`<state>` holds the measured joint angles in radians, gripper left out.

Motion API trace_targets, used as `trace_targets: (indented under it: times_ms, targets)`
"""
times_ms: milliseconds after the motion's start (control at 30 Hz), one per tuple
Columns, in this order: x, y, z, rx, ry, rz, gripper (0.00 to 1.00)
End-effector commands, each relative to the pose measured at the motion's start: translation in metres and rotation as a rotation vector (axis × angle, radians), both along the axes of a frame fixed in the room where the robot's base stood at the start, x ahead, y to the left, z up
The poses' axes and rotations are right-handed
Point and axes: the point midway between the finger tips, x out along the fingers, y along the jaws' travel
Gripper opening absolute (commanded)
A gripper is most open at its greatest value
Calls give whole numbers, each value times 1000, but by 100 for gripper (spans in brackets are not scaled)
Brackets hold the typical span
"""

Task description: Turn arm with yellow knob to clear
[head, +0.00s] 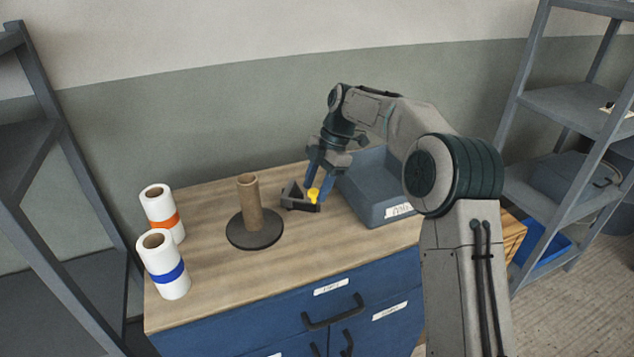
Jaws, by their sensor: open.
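The fingers hide part of the knob and the arm's right end. To the left, a brown cardboard tube (248,203) stands upright on a dark round base (254,231). I cannot tell whether the arm is joined to that base.
A blue-grey bin (373,201) stands close to the right of my gripper. White rolls with an orange band (161,212) and a blue band (163,264) stand at the left of the worktop (300,255). The front middle of the worktop is clear. Grey shelves flank it.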

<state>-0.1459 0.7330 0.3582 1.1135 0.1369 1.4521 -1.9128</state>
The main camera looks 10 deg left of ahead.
Motion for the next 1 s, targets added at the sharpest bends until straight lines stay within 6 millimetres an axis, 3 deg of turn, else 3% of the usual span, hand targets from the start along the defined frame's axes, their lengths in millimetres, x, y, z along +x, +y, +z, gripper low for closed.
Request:
trace_targets:
  times_ms: [167,700,1000]
  targets:
    - [3,-2,9,0,-1,0,46]
    - [28,-29,99,1,-3,-1,46]
    - [35,-37,125,1,-1,1,46]
